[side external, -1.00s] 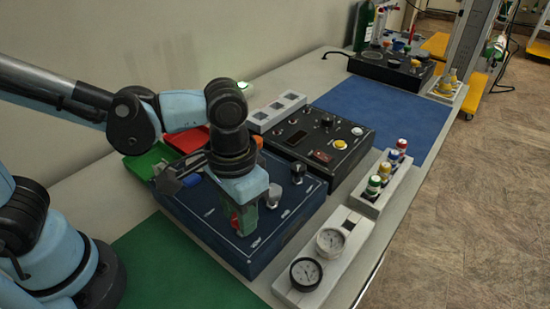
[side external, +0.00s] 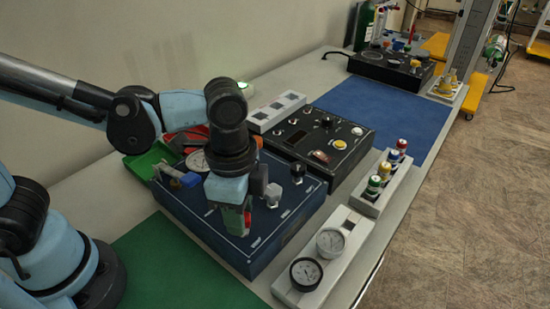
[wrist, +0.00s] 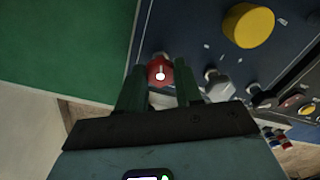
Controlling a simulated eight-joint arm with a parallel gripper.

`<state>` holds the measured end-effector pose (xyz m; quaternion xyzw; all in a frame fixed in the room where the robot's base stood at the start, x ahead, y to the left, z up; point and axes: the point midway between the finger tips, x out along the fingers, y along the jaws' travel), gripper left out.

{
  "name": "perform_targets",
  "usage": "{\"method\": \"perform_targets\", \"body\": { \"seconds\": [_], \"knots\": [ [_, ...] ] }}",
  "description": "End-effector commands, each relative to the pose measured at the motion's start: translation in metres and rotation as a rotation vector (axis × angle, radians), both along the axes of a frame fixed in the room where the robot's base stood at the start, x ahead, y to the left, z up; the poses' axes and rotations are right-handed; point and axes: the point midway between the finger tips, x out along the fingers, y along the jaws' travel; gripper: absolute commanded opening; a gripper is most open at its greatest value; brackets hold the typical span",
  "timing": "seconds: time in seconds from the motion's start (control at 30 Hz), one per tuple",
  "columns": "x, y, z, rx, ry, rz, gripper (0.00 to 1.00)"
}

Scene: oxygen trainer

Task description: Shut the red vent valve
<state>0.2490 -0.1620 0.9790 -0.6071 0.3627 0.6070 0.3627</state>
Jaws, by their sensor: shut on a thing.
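The red vent valve (wrist: 160,71) is a round red knob with a white pointer mark, on the dark blue panel (wrist: 185,30). In the wrist view it sits between the two green fingers of my gripper (wrist: 158,84), which is shut on it. The pointer's white dot lies towards the gripper's palm. In the side view my gripper (side external: 236,226) points down onto the front part of the blue panel (side external: 215,238), and only a little red shows beside the fingers.
A grey knob (wrist: 218,86) stands close to the right of my gripper, with a black knob (side external: 298,172) beyond it. A yellow knob (wrist: 249,25) is on the same panel. Two gauges (side external: 306,273) sit on a white block (side external: 350,250) to the right. A green mat (side external: 165,270) lies in front.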

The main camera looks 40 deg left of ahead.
Motion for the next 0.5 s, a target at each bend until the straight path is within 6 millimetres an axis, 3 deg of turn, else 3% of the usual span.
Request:
{"method": "perform_targets", "body": {
  "seconds": [0.5],
  "knots": [
    [0.0005,-0.0001,0.0005,0.000,0.001,-0.232,0.04]
  ]
}}
